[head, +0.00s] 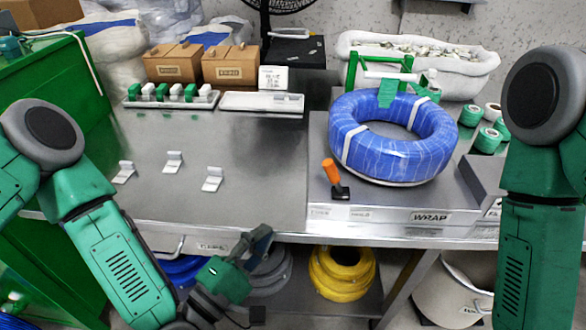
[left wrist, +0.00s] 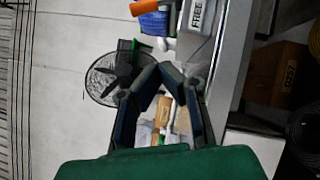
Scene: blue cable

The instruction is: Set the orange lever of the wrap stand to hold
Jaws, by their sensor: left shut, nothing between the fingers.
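The orange lever (head: 330,172) stands on a black base at the front left of the wrap stand (head: 385,216), its handle tilted up and a little left. My right gripper is out of view.
A blue cable coil (head: 400,135) lies on the stand under a green bracket. Metal clips (head: 173,162) lie on the bench at left, with cardboard boxes (head: 222,66) behind. Yellow cable (head: 342,272) sits below the bench. The bench left of the stand is mostly clear.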

